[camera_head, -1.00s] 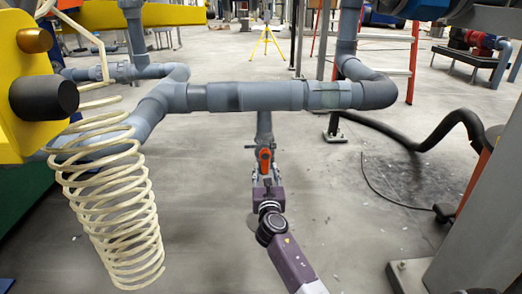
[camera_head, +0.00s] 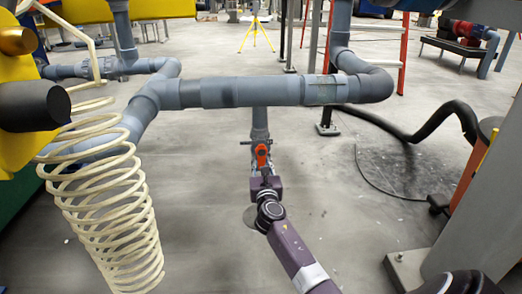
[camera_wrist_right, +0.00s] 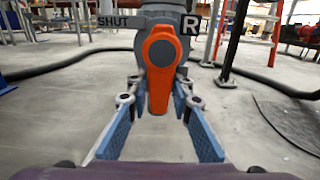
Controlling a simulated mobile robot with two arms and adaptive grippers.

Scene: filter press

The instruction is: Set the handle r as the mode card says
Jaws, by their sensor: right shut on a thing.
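The orange handle r (camera_head: 262,154) sits on a grey valve on the vertical pipe under the long horizontal pipe. In the right wrist view the handle (camera_wrist_right: 161,70) hangs straight down from its round hub. A dark plate marked SHUT (camera_wrist_right: 113,21) lies left of the hub and an R label (camera_wrist_right: 190,25) lies right of it. My right gripper (camera_head: 263,172) is shut on the handle. Its blue finger pads (camera_wrist_right: 157,92) stand on both sides of the handle's lower part. My left gripper is out of view. No mode card is readable in these frames.
A grey horizontal pipe (camera_head: 250,92) runs above the valve. A cream coiled hose (camera_head: 105,200) hangs at left beside a yellow machine (camera_head: 15,70). A black hose (camera_head: 420,135) and a grey post (camera_head: 480,200) stand at right. The floor around my right arm is clear.

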